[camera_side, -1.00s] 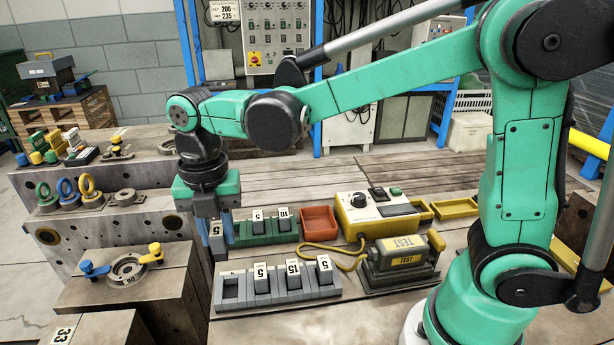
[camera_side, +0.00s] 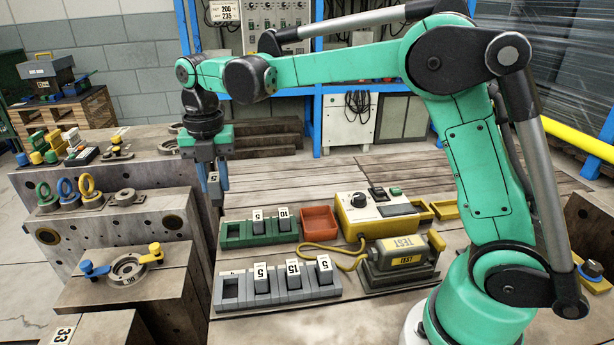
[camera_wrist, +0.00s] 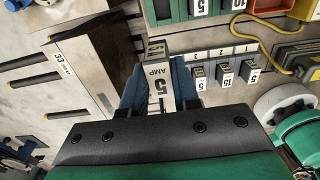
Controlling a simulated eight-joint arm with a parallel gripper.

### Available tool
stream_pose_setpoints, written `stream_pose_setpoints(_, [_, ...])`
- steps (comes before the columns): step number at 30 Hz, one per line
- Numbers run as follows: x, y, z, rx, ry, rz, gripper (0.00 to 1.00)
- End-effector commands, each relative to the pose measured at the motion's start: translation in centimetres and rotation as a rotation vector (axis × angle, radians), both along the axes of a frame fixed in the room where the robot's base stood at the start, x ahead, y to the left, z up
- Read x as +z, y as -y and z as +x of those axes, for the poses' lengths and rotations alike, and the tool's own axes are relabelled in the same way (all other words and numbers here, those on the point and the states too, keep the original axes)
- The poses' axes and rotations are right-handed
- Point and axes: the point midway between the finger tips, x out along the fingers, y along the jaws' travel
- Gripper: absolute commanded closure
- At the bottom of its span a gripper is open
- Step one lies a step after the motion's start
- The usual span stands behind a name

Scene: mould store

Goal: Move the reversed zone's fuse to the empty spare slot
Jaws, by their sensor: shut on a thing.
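My gripper (camera_side: 216,178) is shut on a grey fuse (camera_side: 214,190) and holds it high above the bench, left of the racks. In the wrist view the held fuse (camera_wrist: 159,88) reads "5 AMP" and sits between the blue fingers (camera_wrist: 158,80). The grey rack (camera_side: 274,301) has an empty slot (camera_side: 229,291) at its left end and fuses marked 5, 15 and 5 in the others. The green rack (camera_side: 242,243) has an empty slot (camera_side: 233,230) at its left, then fuses marked 5 and 10. In the wrist view the held fuse and fingers hide part of the grey rack.
A red tray (camera_side: 319,221) and a yellow control box (camera_side: 375,217) stand right of the green rack. A black tester (camera_side: 402,262) with a yellow cable sits right of the grey rack. Steel mould blocks (camera_side: 120,230) fill the left side.

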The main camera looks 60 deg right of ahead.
Motion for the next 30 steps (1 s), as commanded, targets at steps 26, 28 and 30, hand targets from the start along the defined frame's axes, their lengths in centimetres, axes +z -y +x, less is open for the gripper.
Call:
stream_pose_setpoints(26, [-8.7,3.0,1.7,0.001,0.000,0.000,1.00])
stream_pose_setpoints(28, [-9.0,3.0,1.7,0.001,0.000,0.000,1.00])
stream_pose_setpoints(30, [-9.1,3.0,1.7,0.001,0.000,0.000,1.00])
